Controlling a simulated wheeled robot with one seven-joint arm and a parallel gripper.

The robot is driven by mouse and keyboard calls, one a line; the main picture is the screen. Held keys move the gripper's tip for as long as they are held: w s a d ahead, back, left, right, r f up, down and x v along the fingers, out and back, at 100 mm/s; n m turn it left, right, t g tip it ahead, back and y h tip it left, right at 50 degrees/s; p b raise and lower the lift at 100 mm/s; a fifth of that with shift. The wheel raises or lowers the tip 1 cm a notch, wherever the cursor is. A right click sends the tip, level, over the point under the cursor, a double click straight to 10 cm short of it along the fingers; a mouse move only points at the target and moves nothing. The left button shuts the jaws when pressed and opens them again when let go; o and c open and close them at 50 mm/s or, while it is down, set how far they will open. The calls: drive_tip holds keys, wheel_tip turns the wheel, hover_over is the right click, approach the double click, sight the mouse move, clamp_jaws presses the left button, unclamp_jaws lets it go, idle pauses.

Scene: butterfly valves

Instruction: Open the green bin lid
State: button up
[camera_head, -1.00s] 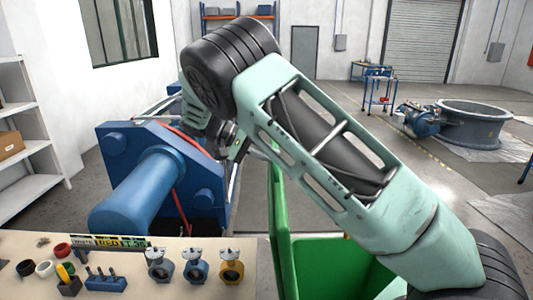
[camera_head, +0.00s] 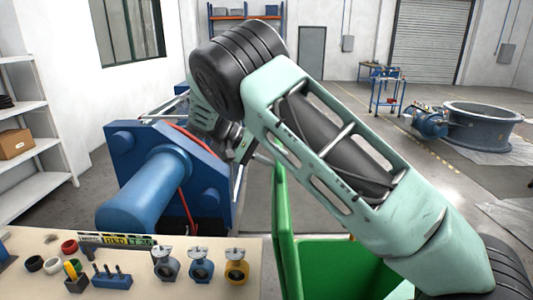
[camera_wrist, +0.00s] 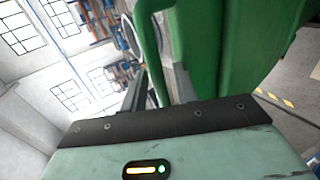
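The green bin (camera_head: 349,262) stands at the bottom middle of the head view, partly hidden by my arm. Its inside shows. Its green lid (camera_head: 284,225) stands nearly upright at the bin's left side, seen almost edge-on. In the wrist view the lid's green panel (camera_wrist: 225,45) fills the top right, with a green bar (camera_wrist: 149,45) along its left. My gripper (camera_wrist: 160,92) has its two dark fingers apart, with the bar's lower end between or just beyond them; I cannot tell whether they touch it. In the head view, my arm mostly hides the gripper.
A workbench (camera_head: 215,259) at the lower left holds several small valves and parts. A blue machine (camera_head: 150,190) stands behind it, close to my gripper's side. White shelves (camera_head: 30,150) are at the far left. Open floor lies to the right, with a large grey ring-shaped valve (camera_head: 480,125).

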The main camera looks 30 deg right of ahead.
drive_tip(key=b+v, duration=0.3)
drive_tip(key=v, duration=0.8)
drive_tip(key=shift+w+a+r, duration=0.15)
drive_tip(key=shift+w+a, duration=0.1)
drive_tip(key=shift+a, duration=0.05)
